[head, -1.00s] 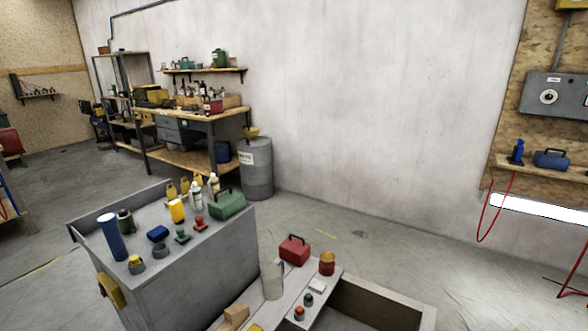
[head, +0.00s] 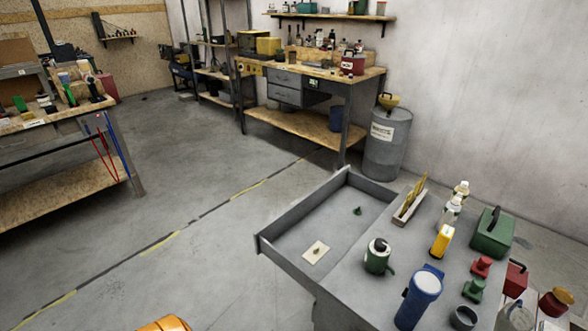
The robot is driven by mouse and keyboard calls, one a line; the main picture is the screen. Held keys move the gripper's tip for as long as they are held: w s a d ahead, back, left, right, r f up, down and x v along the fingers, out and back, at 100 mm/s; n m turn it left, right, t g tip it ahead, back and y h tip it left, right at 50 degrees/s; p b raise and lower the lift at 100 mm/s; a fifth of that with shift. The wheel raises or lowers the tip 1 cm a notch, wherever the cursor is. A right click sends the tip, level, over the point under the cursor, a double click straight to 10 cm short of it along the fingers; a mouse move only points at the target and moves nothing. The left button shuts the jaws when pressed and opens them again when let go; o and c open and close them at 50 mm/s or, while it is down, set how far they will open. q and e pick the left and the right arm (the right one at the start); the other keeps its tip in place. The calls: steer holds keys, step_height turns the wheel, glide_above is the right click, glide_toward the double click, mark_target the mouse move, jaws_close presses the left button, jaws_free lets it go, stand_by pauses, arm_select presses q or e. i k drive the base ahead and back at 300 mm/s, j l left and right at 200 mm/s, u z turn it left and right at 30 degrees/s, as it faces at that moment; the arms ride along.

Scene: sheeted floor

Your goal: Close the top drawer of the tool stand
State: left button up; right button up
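The grey tool stand (head: 360,290) stands at the lower right of the head view. Its top drawer (head: 322,222) is pulled out on the left side, and I look down into it. In the drawer lie a small pale square piece (head: 316,252) and a small dark green piece (head: 357,210). The drawer's outer wall faces the open floor. Neither of my grippers shows in this view.
On the stand's top are a blue cylinder (head: 418,300), a green can (head: 378,257), a yellow bottle (head: 442,241) and a green toolbox (head: 492,233). A workbench (head: 315,125) and barrel (head: 387,142) stand behind. Floor left of the drawer is clear.

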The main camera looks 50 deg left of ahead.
mark_target(325, 214)
steer(key=j+z, duration=0.2)
steer(key=j, duration=1.5)
steer(key=j+z, duration=0.2)
steer(key=j, duration=1.45)
steer(key=k, duration=0.1)
